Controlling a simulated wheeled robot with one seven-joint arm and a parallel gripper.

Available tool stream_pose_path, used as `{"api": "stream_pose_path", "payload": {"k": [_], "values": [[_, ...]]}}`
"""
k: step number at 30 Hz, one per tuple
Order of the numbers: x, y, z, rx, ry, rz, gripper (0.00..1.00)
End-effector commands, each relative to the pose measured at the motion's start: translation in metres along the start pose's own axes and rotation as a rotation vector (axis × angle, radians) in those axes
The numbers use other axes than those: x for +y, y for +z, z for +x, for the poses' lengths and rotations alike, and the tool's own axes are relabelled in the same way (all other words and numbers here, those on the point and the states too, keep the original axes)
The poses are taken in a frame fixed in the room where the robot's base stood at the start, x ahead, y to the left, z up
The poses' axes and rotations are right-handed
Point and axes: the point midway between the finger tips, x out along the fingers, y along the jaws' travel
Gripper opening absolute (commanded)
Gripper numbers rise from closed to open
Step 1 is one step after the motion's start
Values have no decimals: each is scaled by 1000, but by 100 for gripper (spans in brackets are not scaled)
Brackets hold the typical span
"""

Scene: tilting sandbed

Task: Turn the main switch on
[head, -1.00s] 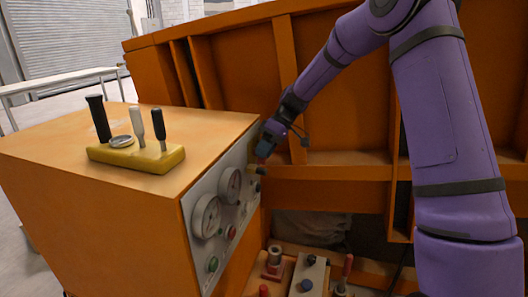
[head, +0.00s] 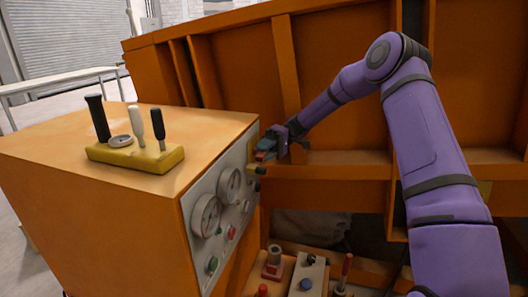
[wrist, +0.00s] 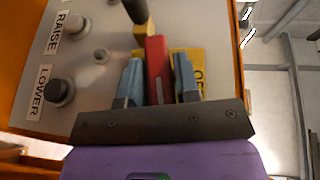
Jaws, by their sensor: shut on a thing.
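The main switch has a red handle (wrist: 157,70) over a yellow plate (wrist: 197,60) with partly hidden black lettering, at the far end of the grey panel. My gripper (wrist: 158,80) has its blue fingers on either side of the red handle and is shut on it. In the head view my gripper (head: 268,151) reaches the panel's far edge from the right. The red handle (head: 262,156) shows there as a small patch, mostly hidden by the fingers.
The grey panel (head: 222,228) carries gauges, and RAISE and LOWER buttons show in the wrist view. A black lever with a yellow base (wrist: 140,25) is just beyond the handle. A yellow lever block (head: 136,157) stands on the orange cabinet (head: 60,190). The orange sandbed wall (head: 240,65) rises behind.

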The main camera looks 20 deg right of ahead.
Motion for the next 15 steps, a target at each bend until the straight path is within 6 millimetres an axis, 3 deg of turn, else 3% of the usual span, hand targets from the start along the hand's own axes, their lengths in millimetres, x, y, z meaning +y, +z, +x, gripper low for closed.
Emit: {"api": "stream_pose_path", "payload": {"k": [15], "values": [[2, 0, 0, 0, -143, 61, 6]]}}
